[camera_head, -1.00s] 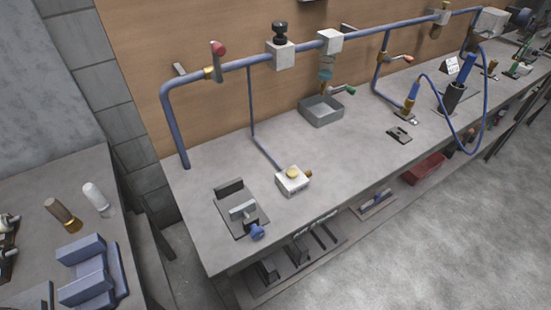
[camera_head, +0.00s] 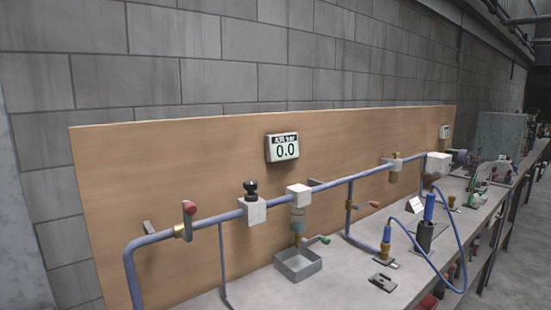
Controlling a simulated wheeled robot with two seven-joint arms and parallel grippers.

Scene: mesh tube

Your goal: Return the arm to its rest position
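Neither of my arms nor my grippers show in the head view. The long grey workbench (camera_head: 345,283) runs from the lower middle to the right. A blue pipe (camera_head: 225,217) runs along it in front of a brown board (camera_head: 120,200). The pipe carries a red-knobbed valve (camera_head: 187,222), a black-knobbed block (camera_head: 252,206) and a white block (camera_head: 298,195).
A blue hose (camera_head: 462,260) loops over the bench's front edge near a dark holder (camera_head: 424,236) with a blue tool (camera_head: 429,206). A small dark plate (camera_head: 382,282) lies on the bench. Floor shows at the far right.

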